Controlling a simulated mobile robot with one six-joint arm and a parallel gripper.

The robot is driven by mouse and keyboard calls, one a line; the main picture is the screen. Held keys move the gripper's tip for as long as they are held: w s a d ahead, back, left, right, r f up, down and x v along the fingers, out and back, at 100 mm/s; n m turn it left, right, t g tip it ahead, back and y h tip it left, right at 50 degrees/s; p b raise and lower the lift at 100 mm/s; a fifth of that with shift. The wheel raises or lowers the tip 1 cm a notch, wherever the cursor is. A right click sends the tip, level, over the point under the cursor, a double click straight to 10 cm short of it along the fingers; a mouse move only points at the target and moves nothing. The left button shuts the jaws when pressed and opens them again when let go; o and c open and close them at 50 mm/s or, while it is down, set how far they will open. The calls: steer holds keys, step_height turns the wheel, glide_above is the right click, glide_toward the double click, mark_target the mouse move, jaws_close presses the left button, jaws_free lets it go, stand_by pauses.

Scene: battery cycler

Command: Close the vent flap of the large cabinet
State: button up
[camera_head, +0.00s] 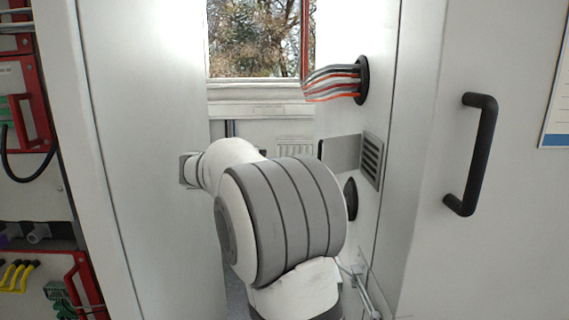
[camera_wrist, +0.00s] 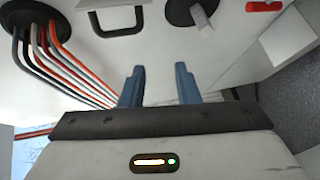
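The large cabinet (camera_head: 425,80) stands on the right in the head view. A slatted vent (camera_head: 371,159) is set in its side wall. The grey vent flap (camera_head: 343,153) stands out from the wall to the left of the slats, leaving them uncovered. My arm fills the middle, in front of and left of the flap; its links hide part of the area below. My gripper (camera_wrist: 157,70) shows in the wrist view with two blue fingers apart and nothing between them. I cannot clearly identify the flap in the wrist view.
Red and grey cables (camera_head: 333,82) leave a round black port above the vent; cables (camera_wrist: 60,65) also show in the wrist view. A black door handle (camera_head: 474,155) juts out at right. A pale cabinet wall (camera_head: 150,130) bounds the left side. A window (camera_head: 257,38) is behind.

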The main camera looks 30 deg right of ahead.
mark_target(337, 152)
steer(key=w+r+h, duration=0.1)
steer(key=w, duration=0.1)
steer(key=w+d+r+h, duration=0.1)
steer(key=shift+w+d+r+h, duration=0.2)
steer(key=shift+w+r+h, duration=0.1)
steer(key=shift+w+r, duration=0.05)
steer(key=c, duration=0.4)
steer(key=shift+d+r, duration=0.1)
steer(key=shift+d, duration=0.15)
jaws_close()
steer(key=d, duration=1)
steer(key=s+a, duration=0.2)
steer(key=s, duration=0.1)
steer(key=shift+s, duration=0.2)
steer(key=shift+d, duration=0.1)
